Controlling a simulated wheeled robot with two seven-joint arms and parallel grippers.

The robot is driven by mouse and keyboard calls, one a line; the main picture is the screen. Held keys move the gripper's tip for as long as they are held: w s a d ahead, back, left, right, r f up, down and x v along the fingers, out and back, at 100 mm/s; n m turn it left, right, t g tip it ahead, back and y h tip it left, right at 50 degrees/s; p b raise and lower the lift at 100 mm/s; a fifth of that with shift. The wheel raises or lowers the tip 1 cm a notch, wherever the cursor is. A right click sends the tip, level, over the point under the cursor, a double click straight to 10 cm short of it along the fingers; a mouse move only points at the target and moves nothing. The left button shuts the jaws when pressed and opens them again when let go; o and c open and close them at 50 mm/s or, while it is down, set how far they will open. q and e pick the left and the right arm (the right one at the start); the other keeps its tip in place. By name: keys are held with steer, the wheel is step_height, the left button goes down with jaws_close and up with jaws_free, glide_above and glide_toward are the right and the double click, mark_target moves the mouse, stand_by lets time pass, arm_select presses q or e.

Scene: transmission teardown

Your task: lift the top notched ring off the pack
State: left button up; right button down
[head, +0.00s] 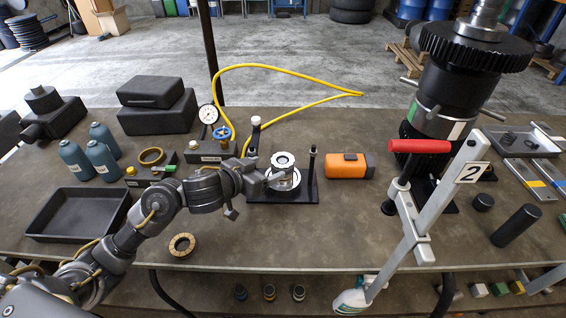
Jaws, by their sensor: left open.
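The pack (287,184) is a short round metal stack with a bright ring-shaped top, standing on a black base plate (308,196) with posts. Single rings in the pack are too small to tell apart. My left gripper (276,180) reaches in from the left at the pack's left side, its fingertips close to or against the stack. It is open; whether it touches a ring I cannot tell. A tan notched ring (182,245) lies flat on the table, front left of the pack. My right gripper is out of view.
A red-handled clamp (418,147) and a tall geared shaft (437,100) rise farther right. A gauge block (208,150) with yellow hose stands behind left. An empty black tray (78,237) is at left. The front middle table is clear.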

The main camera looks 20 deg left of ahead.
mark_target(287, 158)
arm_select(q)
steer(key=x, duration=0.6)
steer(key=shift+w+r, duration=0.15)
steer(key=shift+w, duration=0.15)
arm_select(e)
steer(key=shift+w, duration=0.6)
arm_select(q)
steer(key=shift+s, duration=0.1)
steer(key=c, duration=0.9)
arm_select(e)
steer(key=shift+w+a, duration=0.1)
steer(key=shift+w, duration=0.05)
arm_select(q)
steer(key=shift+r, duration=0.1)
